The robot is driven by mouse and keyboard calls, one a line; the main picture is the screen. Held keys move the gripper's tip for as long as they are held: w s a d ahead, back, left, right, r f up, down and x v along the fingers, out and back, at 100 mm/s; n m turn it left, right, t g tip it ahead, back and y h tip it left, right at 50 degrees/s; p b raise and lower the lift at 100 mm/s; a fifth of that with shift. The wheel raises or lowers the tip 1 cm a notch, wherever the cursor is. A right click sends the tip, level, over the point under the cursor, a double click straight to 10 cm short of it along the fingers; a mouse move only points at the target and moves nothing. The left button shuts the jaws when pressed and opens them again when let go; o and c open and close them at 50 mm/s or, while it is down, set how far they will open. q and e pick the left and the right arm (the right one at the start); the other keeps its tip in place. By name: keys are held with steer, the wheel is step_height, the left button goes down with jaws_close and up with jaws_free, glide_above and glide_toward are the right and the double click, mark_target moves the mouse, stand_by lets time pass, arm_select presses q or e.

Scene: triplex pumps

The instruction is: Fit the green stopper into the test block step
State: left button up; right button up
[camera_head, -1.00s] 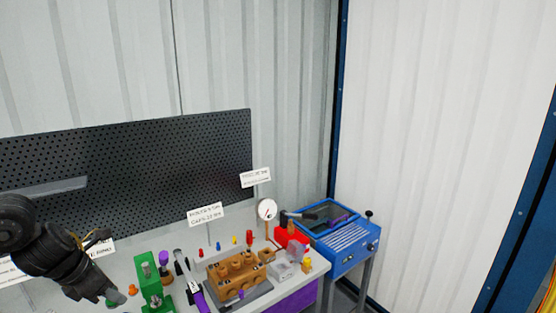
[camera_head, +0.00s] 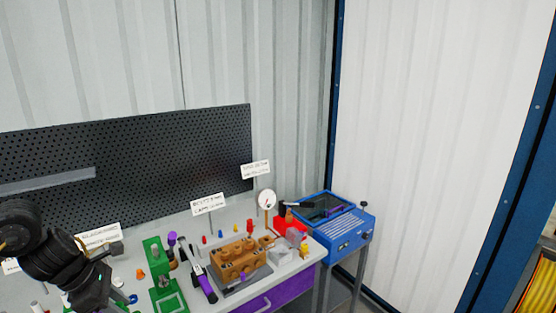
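My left gripper (camera_head: 98,291) is at the lower left, over the left part of the bench and left of a green press-like stand (camera_head: 163,280). Its fingertips are too small and dark to tell whether they are open or shut. A brown-orange block (camera_head: 238,260) with round bosses, possibly the test block, sits on a grey plate right of the stand. My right gripper is not in view.
A purple-handled tool (camera_head: 202,284) lies between stand and block. Several small coloured pegs stand behind the block. A dial gauge (camera_head: 267,200) and red item (camera_head: 290,224) are at the back right. A blue machine (camera_head: 343,235) stands beyond the bench's right end.

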arm_select(q)
steer(key=s+d+f+m+g+b, duration=0.2)
steer(key=d+f+m+b, duration=0.4)
steer(key=f+b, duration=0.4)
steer(key=s+d+f+m+g+b, duration=0.3)
steer(key=d+f+m+b, duration=0.4)
steer(key=f+b, duration=0.4)
steer(key=shift+d+f, duration=0.35)
steer(key=shift+f, duration=0.3)
steer(key=shift+a, duration=0.15)
